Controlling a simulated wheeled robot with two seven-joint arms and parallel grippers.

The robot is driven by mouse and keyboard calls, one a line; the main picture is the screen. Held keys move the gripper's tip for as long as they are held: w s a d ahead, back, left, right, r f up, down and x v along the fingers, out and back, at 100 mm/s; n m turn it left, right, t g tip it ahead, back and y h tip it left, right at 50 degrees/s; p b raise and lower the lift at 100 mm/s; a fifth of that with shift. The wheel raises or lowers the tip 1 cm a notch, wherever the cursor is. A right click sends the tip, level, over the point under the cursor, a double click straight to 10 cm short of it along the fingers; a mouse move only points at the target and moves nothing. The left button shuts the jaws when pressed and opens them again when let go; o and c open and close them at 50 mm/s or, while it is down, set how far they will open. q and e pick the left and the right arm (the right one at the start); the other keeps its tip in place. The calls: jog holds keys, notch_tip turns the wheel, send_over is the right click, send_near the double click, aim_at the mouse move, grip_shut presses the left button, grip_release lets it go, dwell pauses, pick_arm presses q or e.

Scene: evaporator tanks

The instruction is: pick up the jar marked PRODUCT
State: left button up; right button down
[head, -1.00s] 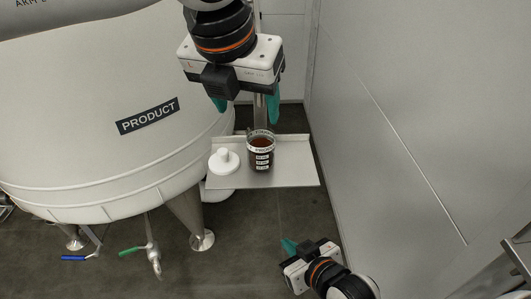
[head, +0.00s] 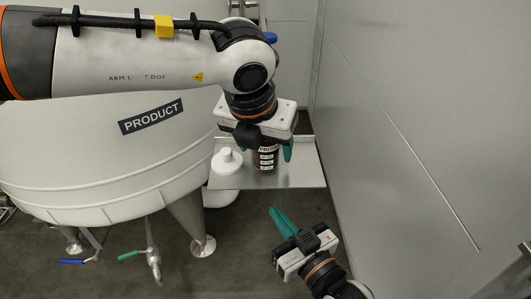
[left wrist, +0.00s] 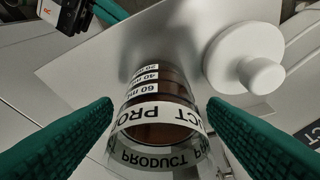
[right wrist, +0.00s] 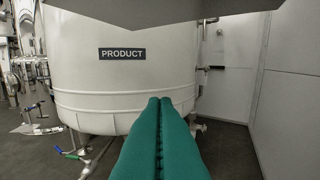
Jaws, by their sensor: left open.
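The PRODUCT jar (head: 265,161) is a clear jar of dark brown liquid with white volume marks, standing on a small metal shelf (head: 303,175). In the left wrist view the jar (left wrist: 160,134) shows its white PRODUCT band between the two teal fingers. My left gripper (head: 264,150) is open above and around the jar, and the left wrist view shows gaps between the fingers (left wrist: 160,108) and the jar. The gripper partly hides the jar in the head view. My right gripper (head: 280,222) is shut and empty, low in front of the shelf.
A white knobbed lid (head: 227,162) lies on the shelf left of the jar. The large white tank with a PRODUCT sign (head: 151,116) stands to the left, with blue and green valve handles below. A grey wall (head: 420,130) is close on the right.

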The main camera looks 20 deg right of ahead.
pick_arm(q)
jog(key=shift+c, duration=0.5)
jog(key=c, duration=1.1)
jog(key=shift+r, duration=0.2)
